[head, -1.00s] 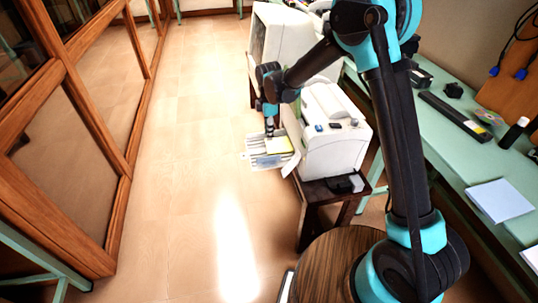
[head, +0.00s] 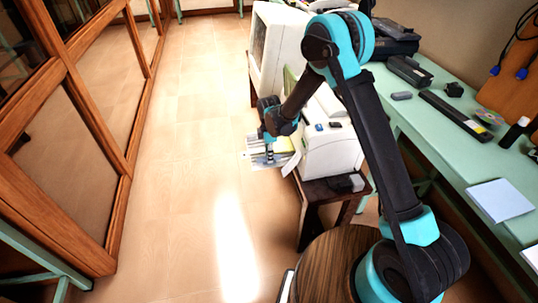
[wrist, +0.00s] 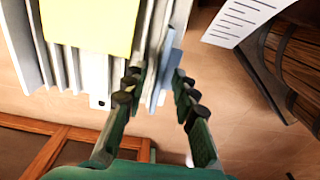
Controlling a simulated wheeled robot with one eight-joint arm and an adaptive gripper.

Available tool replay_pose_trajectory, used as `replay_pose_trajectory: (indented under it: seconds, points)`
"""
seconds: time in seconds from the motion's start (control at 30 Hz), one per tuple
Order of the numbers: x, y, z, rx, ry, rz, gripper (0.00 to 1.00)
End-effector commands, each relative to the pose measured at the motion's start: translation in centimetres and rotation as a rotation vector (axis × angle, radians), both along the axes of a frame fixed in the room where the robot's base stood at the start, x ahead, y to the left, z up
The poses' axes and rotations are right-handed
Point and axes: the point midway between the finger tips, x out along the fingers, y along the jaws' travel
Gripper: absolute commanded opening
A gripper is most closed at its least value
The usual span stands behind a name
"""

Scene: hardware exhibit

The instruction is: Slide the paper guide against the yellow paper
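The yellow paper (wrist: 85,22) lies on the pale ribbed tray (wrist: 22,40) at the upper left of the wrist view. The paper guide (wrist: 162,72) looks like a thin blue-grey upright plate, to the right of the paper with a gap between them. My gripper (wrist: 156,92) is open, with one finger on each side of the guide's near end. I cannot tell whether either finger touches it. In the head view my gripper (head: 271,153) is over the tray (head: 254,161), and hides much of the tray and paper.
The white printer (head: 330,150) stands on a dark wooden stand (head: 318,196), right of the tray. A printed white sheet (wrist: 240,18) shows at the upper right of the wrist view. The floor (head: 190,180) left of the tray is clear; a green bench (head: 440,140) runs along the right.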

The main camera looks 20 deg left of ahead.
Motion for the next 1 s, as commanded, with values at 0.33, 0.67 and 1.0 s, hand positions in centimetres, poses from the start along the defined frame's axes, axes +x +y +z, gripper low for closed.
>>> replay_pose_trajectory:
  seconds: [0.33, 0.67, 1.0]
  points:
    - [0.0, 0.0, 0.0, 0.0, 0.0, 0.0, 0.01]
    - [0.0, 0.0, 0.0, 0.0, 0.0, 0.0, 0.0]
    - [3.5, 2.1, 0.0, 0.001, -0.001, 0.0, 0.0]
